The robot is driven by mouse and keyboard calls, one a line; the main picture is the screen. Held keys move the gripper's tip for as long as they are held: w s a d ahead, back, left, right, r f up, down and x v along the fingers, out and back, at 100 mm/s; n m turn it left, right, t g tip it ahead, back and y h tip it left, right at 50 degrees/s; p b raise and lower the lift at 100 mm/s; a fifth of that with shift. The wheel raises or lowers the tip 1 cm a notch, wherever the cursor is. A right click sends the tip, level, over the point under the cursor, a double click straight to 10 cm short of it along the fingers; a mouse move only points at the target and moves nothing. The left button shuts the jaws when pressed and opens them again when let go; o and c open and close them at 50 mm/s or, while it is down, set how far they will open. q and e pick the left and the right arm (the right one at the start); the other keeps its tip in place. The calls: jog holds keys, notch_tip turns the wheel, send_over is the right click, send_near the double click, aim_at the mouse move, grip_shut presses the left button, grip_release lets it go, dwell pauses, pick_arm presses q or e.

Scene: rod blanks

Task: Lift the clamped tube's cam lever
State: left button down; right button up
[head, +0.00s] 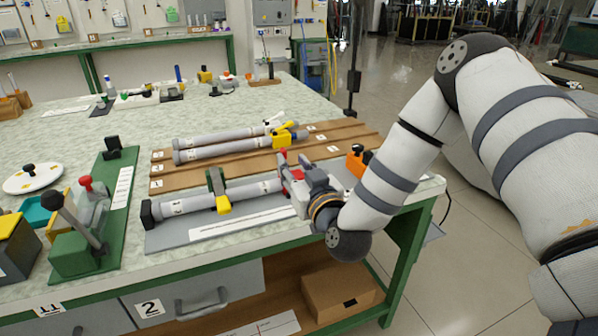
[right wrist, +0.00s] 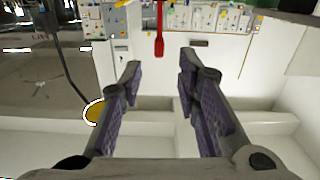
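The clamped grey tube (head: 250,193) lies along a grey plate at the bench's front, held down by a green clamp (head: 216,180) with a yellow tip. A red lever (head: 284,174) shows near the tube's right end, beside my right gripper (head: 296,170). In the right wrist view the red lever (right wrist: 159,38) appears beyond the fingertips, between them in the picture and apart from both. My right gripper (right wrist: 160,75) is open with nothing between its fingers. My arm and gripper hide the tube's right end in the head view. My left gripper is not in view.
A brown wooden rack (head: 345,137) behind holds more grey tubes (head: 215,138), with a yellow fitting (head: 283,138) on one. An orange block (head: 356,162) sits right of my gripper. A green fixture (head: 80,245) with a black-knobbed lever stands left. The bench's back middle has free room.

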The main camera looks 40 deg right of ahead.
jog(key=v, duration=0.4)
jog(key=shift+s, duration=0.1)
jog(key=s+a+f+n+g+y, duration=0.1)
jog(key=s+a+f+g+y, duration=0.15)
jog(key=s+f, duration=0.35)
jog(key=s+a+f+n+g+y+p, duration=0.1)
jog(key=s+a+f+g, duration=0.3)
jog(key=f, duration=0.4)
jog(key=s+a+f+g+y, duration=0.2)
jog(key=s+a+f+g, duration=0.1)
jog(key=s+f, duration=0.35)
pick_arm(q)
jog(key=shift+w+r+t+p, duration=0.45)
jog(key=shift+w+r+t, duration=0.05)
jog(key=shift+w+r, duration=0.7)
pick_arm(e)
jog(key=s+f+g, duration=0.2)
jog(key=s+g, duration=0.1)
jog(key=s, duration=0.5)
jog(key=s+f+g, duration=0.1)
jog(key=s+g, duration=0.3)
jog(key=s, duration=0.5)
jog(key=s+f+g+h, duration=0.1)
jog(key=s+f+g, duration=0.1)
jog(key=s, duration=0.7)
jog(key=shift+a+f+g, duration=0.35)
jog(key=shift+g, duration=0.4)
